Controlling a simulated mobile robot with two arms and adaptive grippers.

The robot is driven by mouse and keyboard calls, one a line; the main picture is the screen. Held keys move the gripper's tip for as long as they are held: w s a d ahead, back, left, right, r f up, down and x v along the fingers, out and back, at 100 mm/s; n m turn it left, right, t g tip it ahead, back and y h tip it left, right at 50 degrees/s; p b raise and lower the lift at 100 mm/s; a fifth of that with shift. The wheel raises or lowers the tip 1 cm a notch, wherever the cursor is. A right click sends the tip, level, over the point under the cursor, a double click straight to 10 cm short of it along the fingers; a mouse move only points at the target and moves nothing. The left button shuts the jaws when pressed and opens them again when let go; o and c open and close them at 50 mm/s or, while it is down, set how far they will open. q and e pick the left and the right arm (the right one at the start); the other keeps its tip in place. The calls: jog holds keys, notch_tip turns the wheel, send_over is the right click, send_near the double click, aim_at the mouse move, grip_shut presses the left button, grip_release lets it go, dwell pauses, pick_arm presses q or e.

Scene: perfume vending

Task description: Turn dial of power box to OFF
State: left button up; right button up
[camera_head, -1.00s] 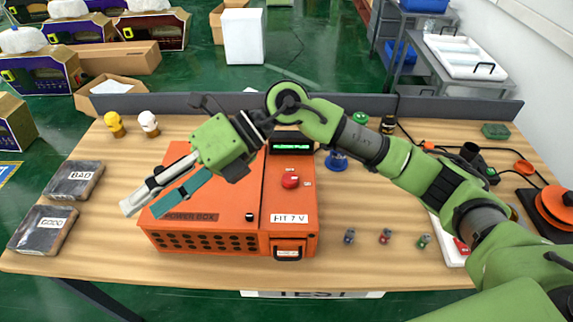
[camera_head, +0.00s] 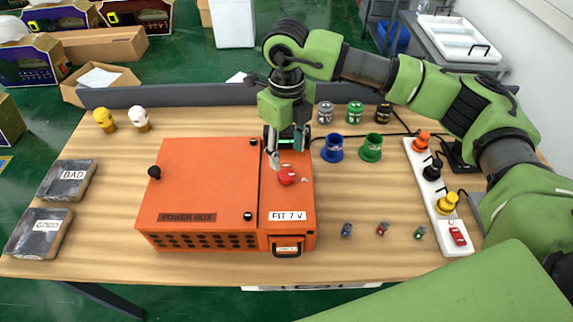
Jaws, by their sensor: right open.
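The orange power box (camera_head: 195,185) stands on the wooden table, left of the middle. Its narrower right section bears a red dial (camera_head: 287,176), a label reading "FIT 7 V" and a small green display at the back, partly hidden by my gripper. The dial's exact setting is too small to read. My right gripper (camera_head: 286,160) points down just above and behind the dial, with its fingers apart and nothing held between them. I cannot tell whether a finger touches the dial. My left gripper is not in view.
A white power strip (camera_head: 425,185) with coloured plugs lies at the right. Several small bulbs lie at front right. Black GOOD (camera_head: 38,235) and BAD (camera_head: 66,182) boxes lie at left. A low grey wall edges the back.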

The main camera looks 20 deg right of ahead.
aim_at(287, 174)
notch_tip(287, 174, down, 6)
jog(key=shift+f+p, duration=0.1)
jog(key=shift+p, duration=1)
jog(key=shift+f, duration=0.75)
jog(key=c, duration=1.1)
